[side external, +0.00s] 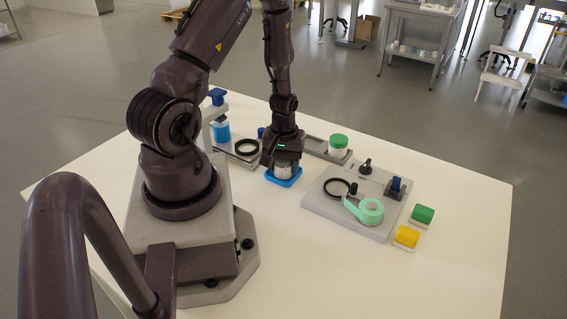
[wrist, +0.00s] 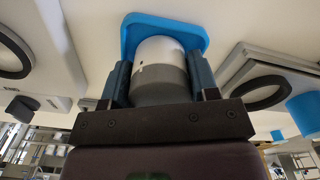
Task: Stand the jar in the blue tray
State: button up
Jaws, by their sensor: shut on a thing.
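The jar (side external: 283,171) is a white and grey cylinder. It stands upright at the blue tray (side external: 284,183), directly under my gripper (side external: 284,158) in the side view. In the wrist view the jar (wrist: 160,70) sits between the two fingers of my gripper (wrist: 160,85), which are closed on its sides. The blue tray (wrist: 135,24) shows around the jar's far end in the wrist view. The jar's base appears to be within the tray's outline; whether it touches the tray floor I cannot tell. The jar's top is hidden by my gripper.
A station with a blue container (side external: 221,131) is at left. The front table is clear.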

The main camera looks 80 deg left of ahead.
jog(key=shift+f, duration=0.15)
jog(key=o, duration=0.9)
jog(key=shift+f, duration=0.1)
